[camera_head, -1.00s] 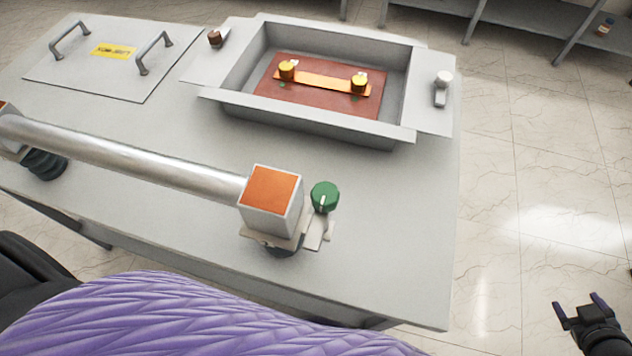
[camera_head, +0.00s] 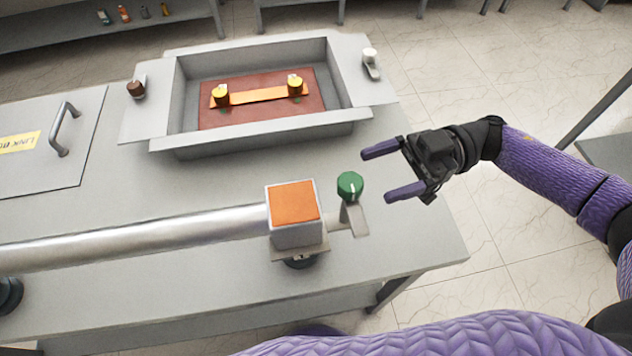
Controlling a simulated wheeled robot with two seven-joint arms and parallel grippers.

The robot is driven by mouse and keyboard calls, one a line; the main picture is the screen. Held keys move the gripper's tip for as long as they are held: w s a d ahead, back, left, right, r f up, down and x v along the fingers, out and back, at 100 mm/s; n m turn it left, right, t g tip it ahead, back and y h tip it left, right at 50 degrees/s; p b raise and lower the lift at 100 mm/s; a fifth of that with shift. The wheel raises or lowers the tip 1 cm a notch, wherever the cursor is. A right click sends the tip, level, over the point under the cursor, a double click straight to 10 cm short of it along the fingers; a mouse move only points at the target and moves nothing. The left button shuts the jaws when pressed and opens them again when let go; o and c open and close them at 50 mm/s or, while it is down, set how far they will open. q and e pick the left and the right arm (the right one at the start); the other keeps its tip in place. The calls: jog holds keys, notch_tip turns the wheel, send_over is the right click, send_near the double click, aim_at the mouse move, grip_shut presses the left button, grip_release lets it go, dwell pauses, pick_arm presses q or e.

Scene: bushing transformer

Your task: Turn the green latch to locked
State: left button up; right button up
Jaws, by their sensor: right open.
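The green latch (camera_head: 350,186) is a round knob with a white mark on its face. It sits on a small metal bracket (camera_head: 355,218) at the right end of the bar assembly, beside the orange-topped block (camera_head: 294,205). My right gripper (camera_head: 376,172) is open and empty, just right of the green latch, with its two purple fingers pointing left toward it. A gap shows between the fingers and the knob. My left gripper is out of view.
A metal bar (camera_head: 150,238) runs left from the block. Behind is a grey tray (camera_head: 262,140) holding a copper strip (camera_head: 258,95) with yellow knobs. A white knob (camera_head: 370,56) and a brown knob (camera_head: 136,89) flank it. A handled lid (camera_head: 60,170) lies left.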

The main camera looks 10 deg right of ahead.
aim_at(338, 187)
jog(key=a, duration=0.2)
jog(key=s+a, duration=0.1)
jog(key=a, duration=0.1)
jog(key=a+p, duration=0.1)
jog(key=a, duration=0.2)
jog(key=shift+s, duration=0.15)
